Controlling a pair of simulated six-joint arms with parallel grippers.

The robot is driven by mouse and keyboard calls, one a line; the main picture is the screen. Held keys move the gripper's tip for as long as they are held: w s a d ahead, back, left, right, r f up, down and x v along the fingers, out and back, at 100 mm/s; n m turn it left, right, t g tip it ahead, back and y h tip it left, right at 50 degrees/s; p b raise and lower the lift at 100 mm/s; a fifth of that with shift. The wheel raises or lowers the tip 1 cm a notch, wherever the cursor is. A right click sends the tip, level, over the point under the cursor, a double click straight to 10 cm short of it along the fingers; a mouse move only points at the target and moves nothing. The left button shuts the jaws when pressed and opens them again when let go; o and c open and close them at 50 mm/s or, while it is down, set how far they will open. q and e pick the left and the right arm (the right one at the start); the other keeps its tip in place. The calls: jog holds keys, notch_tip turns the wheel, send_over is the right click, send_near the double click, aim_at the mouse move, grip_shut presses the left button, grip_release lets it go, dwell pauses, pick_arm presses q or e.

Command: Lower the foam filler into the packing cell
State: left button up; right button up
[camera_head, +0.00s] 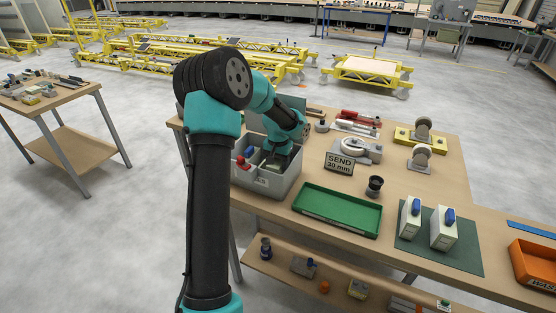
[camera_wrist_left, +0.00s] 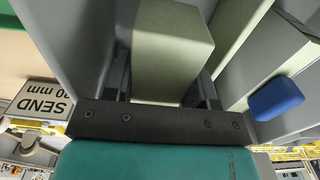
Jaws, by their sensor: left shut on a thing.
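The foam filler is a pale grey-green block (camera_wrist_left: 172,45), seen close up in the left wrist view between the two dark fingers of my left gripper (camera_wrist_left: 163,85). In the head view my left gripper (camera_head: 276,160) points down inside the open grey compartmented box (camera_head: 276,187), with a little of the pale block (camera_head: 273,167) showing under it. The gripper is shut on the block. Grey walls stand close on both sides of it in the wrist view. Whether the block touches the cell floor cannot be told. My right gripper is not in view.
A blue item (camera_wrist_left: 277,97) lies in a neighbouring compartment, with a red item (camera_head: 242,162) near it in the head view. A green tray (camera_head: 338,211) and a "SEND 30 mm" sign (camera_head: 339,163) stand right of the box on the wooden table (camera_head: 290,222).

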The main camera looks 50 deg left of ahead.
pick_arm(q)
jog(key=shift+f, duration=1.1)
jog(key=shift+f, duration=0.65)
jog(key=o, duration=1.1)
jog(key=shift+r, duration=0.1)
notch_tip(320, 180, up, 17)
jog(key=shift+r, duration=0.15)
dwell(0.4)
